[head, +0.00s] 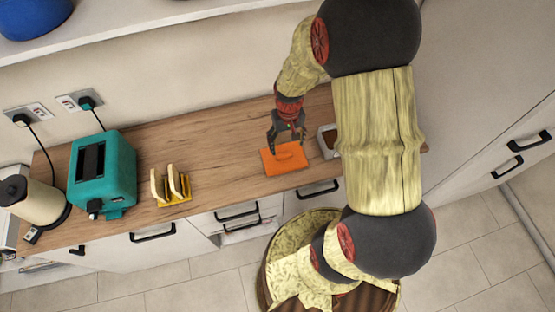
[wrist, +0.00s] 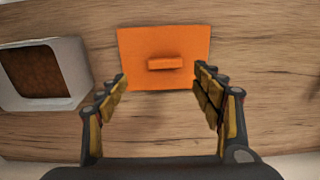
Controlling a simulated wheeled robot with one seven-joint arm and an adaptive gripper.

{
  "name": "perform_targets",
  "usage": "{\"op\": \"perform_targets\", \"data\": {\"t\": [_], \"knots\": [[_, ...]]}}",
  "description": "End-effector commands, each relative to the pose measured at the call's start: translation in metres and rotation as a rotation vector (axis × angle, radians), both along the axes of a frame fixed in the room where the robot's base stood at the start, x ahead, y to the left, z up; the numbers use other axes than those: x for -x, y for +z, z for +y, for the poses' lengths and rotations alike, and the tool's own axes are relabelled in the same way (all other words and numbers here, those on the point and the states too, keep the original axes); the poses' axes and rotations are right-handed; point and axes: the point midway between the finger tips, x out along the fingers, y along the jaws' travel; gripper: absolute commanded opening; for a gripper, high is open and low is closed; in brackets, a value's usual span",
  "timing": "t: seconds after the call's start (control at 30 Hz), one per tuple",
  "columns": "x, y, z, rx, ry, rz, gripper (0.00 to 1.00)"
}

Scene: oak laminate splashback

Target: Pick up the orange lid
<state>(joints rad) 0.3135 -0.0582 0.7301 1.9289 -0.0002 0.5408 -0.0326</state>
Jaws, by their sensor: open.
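The orange lid (head: 284,159) lies flat on the wooden counter near its front edge in the head view. It is a flat square with a raised bar handle (wrist: 165,63) in the middle, clear in the wrist view. My gripper (head: 287,142) is above the lid, pointing down. In the wrist view my gripper (wrist: 160,82) is open, its two fingers apart with nothing between them. The fingers frame the lower part of the lid, with the handle further up in the picture. I cannot tell the exact height between fingertips and lid.
A grey open container with brown contents (wrist: 43,75) stands beside the lid; it also shows in the head view (head: 327,143), partly behind my arm. A toast rack (head: 172,187), teal toaster (head: 103,174) and cream kettle (head: 32,204) stand left. The counter (head: 222,150) between is clear.

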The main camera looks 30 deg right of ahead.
Motion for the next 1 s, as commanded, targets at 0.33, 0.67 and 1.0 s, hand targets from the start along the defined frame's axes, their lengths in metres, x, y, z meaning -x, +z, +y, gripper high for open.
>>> {"op": "perform_targets", "data": {"t": [0.33, 0.67, 1.0], "knots": [[0.0, -0.034, 0.005, -0.001, 0.002, 0.002, 0.67], [-0.002, -0.064, 0.006, 0.0, 0.001, -0.001, 0.67], [-0.001, -0.064, 0.006, 0.0, 0.001, 0.0, 0.55]]}}
